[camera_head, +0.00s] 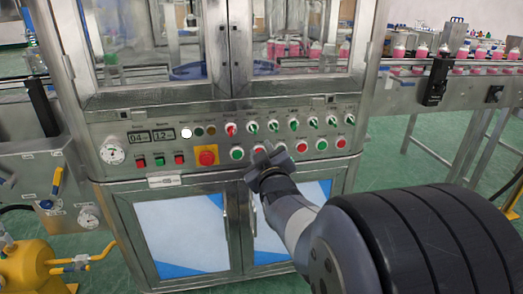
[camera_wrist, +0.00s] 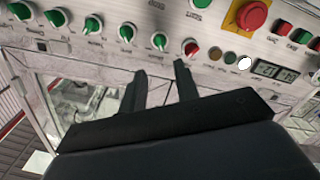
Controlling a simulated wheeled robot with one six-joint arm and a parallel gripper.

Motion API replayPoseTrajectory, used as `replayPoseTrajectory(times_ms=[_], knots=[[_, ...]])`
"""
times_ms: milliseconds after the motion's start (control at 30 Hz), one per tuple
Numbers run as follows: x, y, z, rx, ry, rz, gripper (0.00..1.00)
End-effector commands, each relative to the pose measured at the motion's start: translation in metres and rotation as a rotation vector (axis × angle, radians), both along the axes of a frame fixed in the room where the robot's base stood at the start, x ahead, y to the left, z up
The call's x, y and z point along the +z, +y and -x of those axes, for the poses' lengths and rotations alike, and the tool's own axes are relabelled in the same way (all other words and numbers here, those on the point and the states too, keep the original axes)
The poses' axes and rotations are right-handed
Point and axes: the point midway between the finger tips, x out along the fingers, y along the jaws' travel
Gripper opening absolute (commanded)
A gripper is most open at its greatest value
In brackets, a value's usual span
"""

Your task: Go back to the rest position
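My gripper (camera_head: 266,158) is in front of the machine's control panel (camera_head: 218,143), near the lower row of buttons in the head view. In the wrist view, my gripper (camera_wrist: 160,68) has two dark fingers with a gap between them and nothing held. The fingers point at the panel, below a row of green-pointer knobs and one red-pointer knob (camera_wrist: 190,48). Whether the fingertips touch the panel cannot be told. My arm reaches in from the lower right of the head view and hides part of the panel and cabinet.
The panel has a red emergency stop (camera_head: 207,156), a lit white lamp (camera_head: 187,132) and a pressure gauge (camera_head: 113,154). A conveyor (camera_head: 402,93) with pink bottles stands at right. A yellow tank (camera_head: 28,268) is at lower left.

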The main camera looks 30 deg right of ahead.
Motion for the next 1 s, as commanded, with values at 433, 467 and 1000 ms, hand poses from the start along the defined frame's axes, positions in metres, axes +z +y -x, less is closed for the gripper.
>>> replayPoseTrajectory(times_ms=[433,467,1000], knots=[[-0.001,-0.007,-0.026,0.001,0.0,0.0,0.3],[-0.002,-0.009,-0.031,0.0,0.001,0.0,0.3],[-0.001,-0.03,-0.104,0.0,0.0,-0.001,0.3]])
